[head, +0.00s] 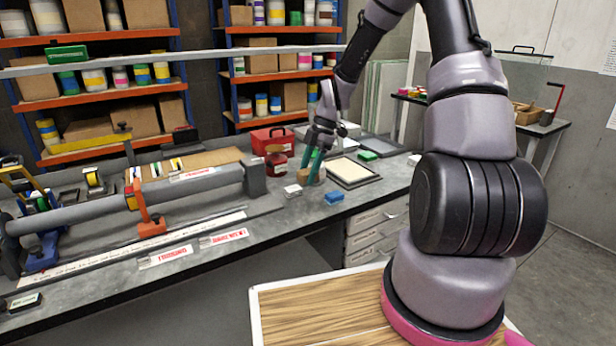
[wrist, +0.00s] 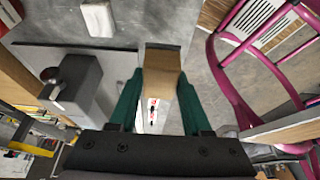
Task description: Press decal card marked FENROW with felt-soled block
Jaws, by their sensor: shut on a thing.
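My gripper (head: 312,170) has teal fingers, shut on a tan wooden block (wrist: 162,62) above the right part of the bench in the head view. The block shows small below the fingers there; its felt sole cannot be made out. Two white decal cards with red print lie near the bench's front edge, one on the left (head: 165,257) and one to its right (head: 223,238).
The grey tube (head: 190,190) lies along the bench with an orange clamp (head: 148,212) and a dark end block (head: 254,178). A red box (head: 273,140) stands behind.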

